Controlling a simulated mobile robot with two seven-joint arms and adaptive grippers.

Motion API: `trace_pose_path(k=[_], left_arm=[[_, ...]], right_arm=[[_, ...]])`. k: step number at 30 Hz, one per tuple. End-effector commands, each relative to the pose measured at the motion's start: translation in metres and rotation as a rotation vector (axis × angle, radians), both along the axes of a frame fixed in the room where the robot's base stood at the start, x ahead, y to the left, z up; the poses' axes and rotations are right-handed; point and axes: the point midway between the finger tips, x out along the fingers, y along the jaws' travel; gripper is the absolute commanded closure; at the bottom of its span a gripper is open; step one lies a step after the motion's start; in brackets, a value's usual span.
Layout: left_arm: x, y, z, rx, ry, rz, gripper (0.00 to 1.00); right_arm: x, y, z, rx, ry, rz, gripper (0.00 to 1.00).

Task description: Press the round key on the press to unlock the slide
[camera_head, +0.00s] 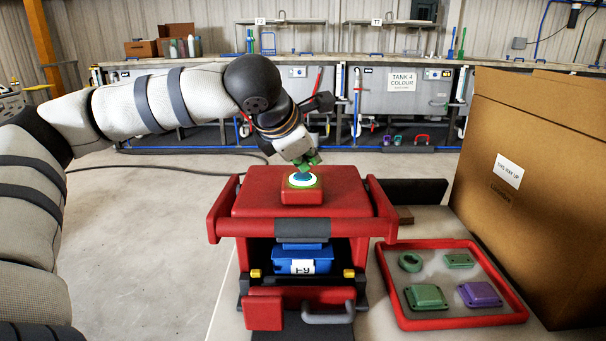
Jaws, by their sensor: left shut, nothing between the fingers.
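The red press (262,198) stands on the table in the middle of the view. A small red block on its top carries the round key (302,181), blue with a pale ring around it. My left gripper (307,163) points down over the key, its green fingertips shut and empty. The tips are at or just above the key; I cannot tell whether they touch it. In the press's open front sits a blue block (292,266) with a white label. A red front block and a grey handle (328,314) are below it. My right gripper is not in view.
A red-rimmed tray (452,323) with green and purple parts lies right of the press. A large cardboard box (530,180) stands close on the right. Grey tanks (385,95) line the back wall. Open floor lies left of the press.

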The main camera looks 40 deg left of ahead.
Motion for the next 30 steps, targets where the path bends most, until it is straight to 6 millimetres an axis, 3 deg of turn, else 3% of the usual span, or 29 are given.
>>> trace_pose_path(k=[30], left_arm=[[0.0001,0.0001,-0.0077,0.0,0.001,0.001,1.0]], right_arm=[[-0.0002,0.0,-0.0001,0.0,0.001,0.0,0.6]])
